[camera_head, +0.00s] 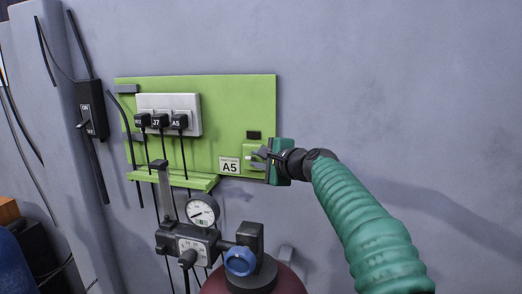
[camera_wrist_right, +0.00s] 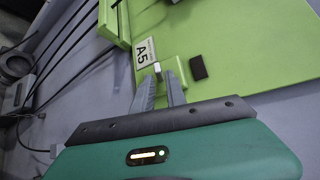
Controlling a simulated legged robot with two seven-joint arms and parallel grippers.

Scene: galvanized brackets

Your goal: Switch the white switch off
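A green panel (camera_head: 232,100) is on the grey wall. A small green box (camera_head: 252,148) is at its lower right, beside the white A5 label (camera_head: 229,166). In the right wrist view, a small white piece (camera_wrist_right: 157,70), seemingly the white switch, shows at the box near my fingertips. My right gripper (camera_head: 260,155) is at this box, its two grey fingers apart. In the right wrist view the fingertips (camera_wrist_right: 164,76) lie close to the white piece. I cannot tell whether they touch it. In the head view the gripper hides the switch. My left gripper is not in view.
A white socket strip (camera_head: 185,101) with black plugs is on the panel's upper left. A black ON switch box (camera_head: 92,109) is at the far left. A pressure gauge (camera_head: 202,211) and regulator stand below the panel. Black cables hang down. The wall at right is clear.

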